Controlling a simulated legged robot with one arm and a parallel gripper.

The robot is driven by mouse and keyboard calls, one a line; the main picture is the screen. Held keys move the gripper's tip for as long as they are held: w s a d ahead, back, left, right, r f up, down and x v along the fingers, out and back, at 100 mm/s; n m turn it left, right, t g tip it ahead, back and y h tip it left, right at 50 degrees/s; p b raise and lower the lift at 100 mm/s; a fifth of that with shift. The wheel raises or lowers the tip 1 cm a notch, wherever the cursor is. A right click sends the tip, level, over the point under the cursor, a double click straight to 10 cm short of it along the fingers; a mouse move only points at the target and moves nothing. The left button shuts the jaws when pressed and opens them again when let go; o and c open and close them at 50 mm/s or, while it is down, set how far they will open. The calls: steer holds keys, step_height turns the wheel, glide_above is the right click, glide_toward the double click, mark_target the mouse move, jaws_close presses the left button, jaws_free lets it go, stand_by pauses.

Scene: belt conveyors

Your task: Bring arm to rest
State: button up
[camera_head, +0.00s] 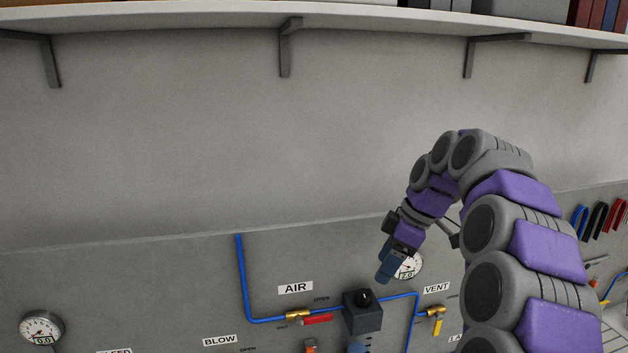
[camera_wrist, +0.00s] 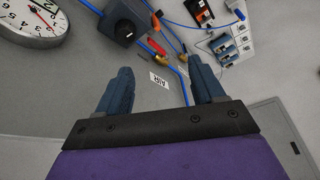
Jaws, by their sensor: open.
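My gripper (camera_head: 384,272) is at the end of my raised, bent purple and grey arm in the head view. It points down in front of the grey panel, close to a round gauge (camera_head: 410,266) that it partly overlaps. In the wrist view my gripper (camera_wrist: 160,65) shows two blue-grey fingers spread apart with nothing between them. Whether the fingers touch the gauge or panel cannot be told from the head view; the wrist view shows open space between the fingertips and the panel.
The panel carries blue pipe (camera_head: 243,285), an AIR label (camera_head: 295,289), a red valve handle (camera_head: 318,320), a dark box with a knob (camera_head: 362,314) and a yellow VENT handle (camera_head: 438,327). Another gauge (camera_head: 42,327) is at lower left. A shelf (camera_head: 200,18) runs above; the wall between is bare.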

steer(key=s+a+f+m+h+b, duration=0.1)
steer(key=s+f+m+b, duration=0.3)
steer(key=s+f, duration=0.6)
steer(key=s+f+m+g+h+b, duration=0.1)
steer(key=s+f+m+b, duration=0.4)
steer(key=s+f, duration=0.5)
steer(key=s+a+f+m+g+h+b, duration=0.1)
steer(key=s+f+m+b, duration=0.4)
steer(key=s, duration=1.4)
step_height(320, 180, down, 5)
steer(key=shift+a+r+h, duration=0.1)
steer(key=shift+a+h, duration=0.2)
steer(key=shift+h, duration=0.4)
